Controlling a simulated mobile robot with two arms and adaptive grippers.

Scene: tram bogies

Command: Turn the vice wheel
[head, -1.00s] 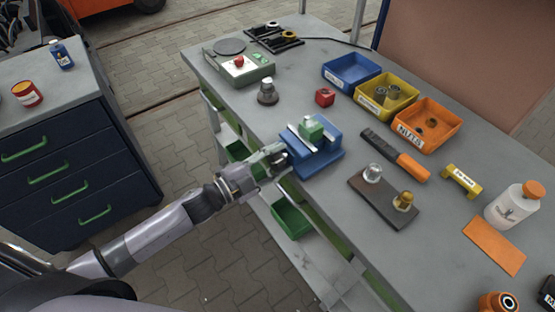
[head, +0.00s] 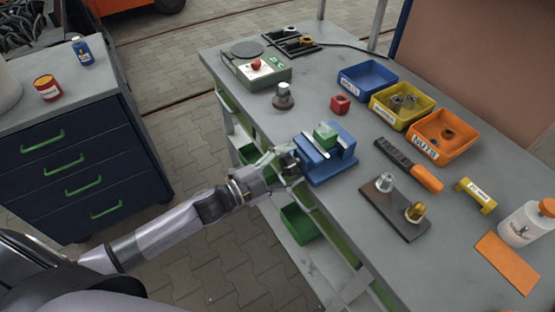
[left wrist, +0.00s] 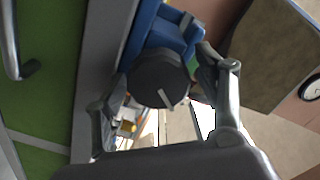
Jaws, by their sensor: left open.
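The blue vice (head: 330,168) stands at the near edge of the grey workbench with a green block (head: 325,135) between its jaws. Its dark round wheel (left wrist: 158,78) faces the camera in the left wrist view, with a pale mark on it; the blue vice body (left wrist: 165,35) is behind. In the head view the wheel is mostly hidden by my gripper. My left gripper (head: 280,165) is open at the wheel's end of the vice. In the left wrist view its fingers (left wrist: 160,88) are on either side of the wheel; I cannot tell whether they touch it. My right gripper is not in view.
Near the vice are a red cube (head: 340,104), a metal knobbed piece (head: 283,96) and a dark plate (head: 393,213) with two fittings. Blue (head: 367,80), yellow and orange bins stand behind. A green bin (head: 300,224) sits below the bench edge.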

